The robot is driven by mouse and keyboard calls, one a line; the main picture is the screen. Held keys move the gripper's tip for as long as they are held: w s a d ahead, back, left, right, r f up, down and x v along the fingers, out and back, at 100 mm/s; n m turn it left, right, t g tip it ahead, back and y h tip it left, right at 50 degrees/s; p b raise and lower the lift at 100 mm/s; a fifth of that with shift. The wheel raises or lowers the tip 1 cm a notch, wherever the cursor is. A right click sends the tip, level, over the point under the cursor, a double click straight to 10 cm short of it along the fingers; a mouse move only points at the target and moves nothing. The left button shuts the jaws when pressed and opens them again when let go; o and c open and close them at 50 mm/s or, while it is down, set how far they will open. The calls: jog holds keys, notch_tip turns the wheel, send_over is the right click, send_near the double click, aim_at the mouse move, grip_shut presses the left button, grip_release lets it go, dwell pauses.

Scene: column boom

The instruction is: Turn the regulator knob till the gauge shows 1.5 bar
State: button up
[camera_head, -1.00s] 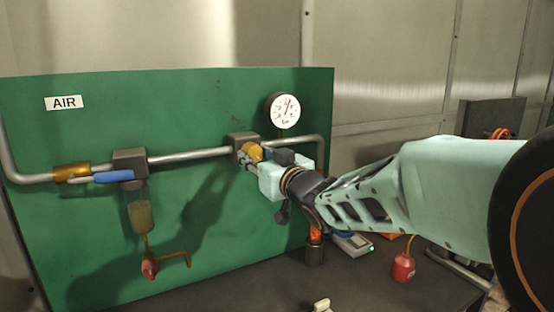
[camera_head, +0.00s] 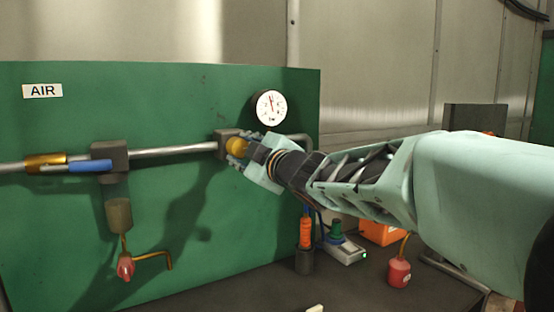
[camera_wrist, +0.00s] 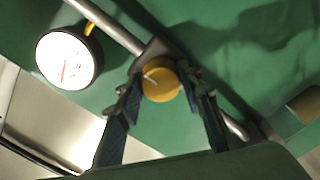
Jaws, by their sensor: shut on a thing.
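The yellow regulator knob (camera_head: 238,146) sits on the front of a dark block (camera_head: 224,136) on the grey pipe. My gripper (camera_head: 240,150) is shut on the knob, with one finger on each side. In the wrist view the knob (camera_wrist: 161,84) shows a pale mark on its face, between the two blue fingers (camera_wrist: 160,95). The round white gauge (camera_head: 269,107) is above and right of the knob; its red needle points up, slightly left. The gauge (camera_wrist: 66,58) also shows in the wrist view, rotated. Its numbers are too small to read.
A green board with an AIR label (camera_head: 42,91) carries the pipe, a blue-handled valve (camera_head: 90,166) and a filter bowl (camera_head: 118,214).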

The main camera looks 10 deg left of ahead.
jog(key=n+b, duration=0.2)
jog(key=n, duration=0.2)
jog(key=shift+r+n+b, duration=0.15)
jog(key=shift+n+b, duration=0.65)
jog(key=shift+n, duration=1.4)
jog(key=o, duration=1.2)
jog(key=shift+c, duration=0.2)
